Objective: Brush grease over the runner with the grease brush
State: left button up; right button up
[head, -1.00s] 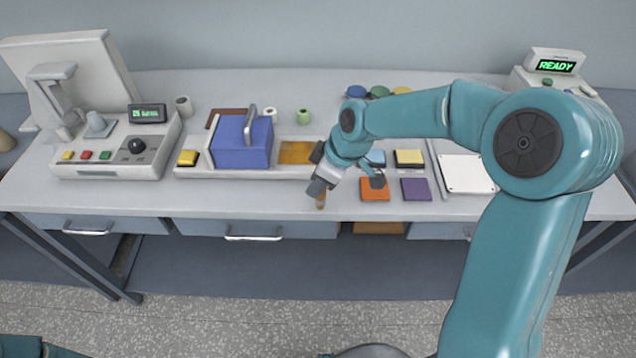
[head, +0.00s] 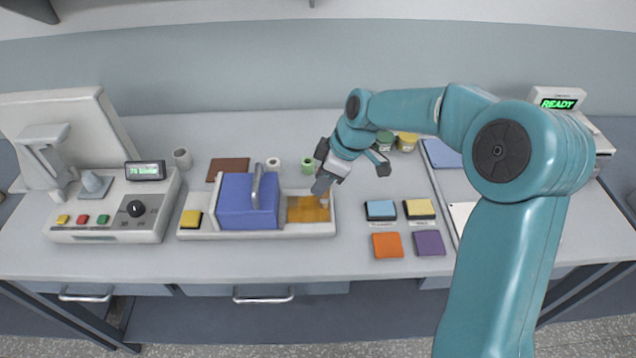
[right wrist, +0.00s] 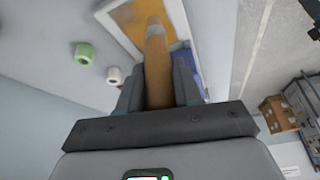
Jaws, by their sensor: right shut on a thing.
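The runner (head: 262,235) is a long pale base on the bench, with a blue block (head: 240,203) with a grey handle on it. A golden-brown patch (head: 302,212) covers its right part. My right gripper (head: 325,184) is over the right end of the runner. It is shut on the grease brush (right wrist: 156,75), which has a brown handle and a pale band. In the right wrist view the brush points at the golden patch (right wrist: 128,18). I cannot tell whether its tip touches the patch. My left gripper is not in view.
A control box (head: 110,220) with a display and buttons stands left. Blue, yellow, orange (head: 387,245) and purple (head: 429,242) pads lie right of the runner. A white spool (head: 273,164), a green spool (head: 307,166) and coloured jars (head: 407,141) stand behind. The front bench strip is clear.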

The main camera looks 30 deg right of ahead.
jog(key=shift+w+r, duration=0.15)
jog(key=shift+a, duration=0.15)
jog(key=shift+f, duration=0.3)
jog(key=shift+s+d+f+b, duration=0.1)
jog(key=shift+f+b, duration=0.35)
jog(key=shift+f, duration=0.15)
jog(key=shift+s+d+f+b, duration=0.1)
jog(key=shift+f+b, duration=0.35)
jog(key=shift+f, duration=0.15)
jog(key=shift+a+f, duration=0.2)
jog(key=shift+f, duration=0.15)
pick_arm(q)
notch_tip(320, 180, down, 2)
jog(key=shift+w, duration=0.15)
pick_arm(e)
jog(key=shift+d, duration=0.1)
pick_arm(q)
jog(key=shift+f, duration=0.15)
pick_arm(e)
jog(key=shift+f, duration=0.1)
pick_arm(q)
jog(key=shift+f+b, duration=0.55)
jog(key=shift+b, duration=0.3)
pick_arm(e)
jog(key=shift+f, duration=0.55)
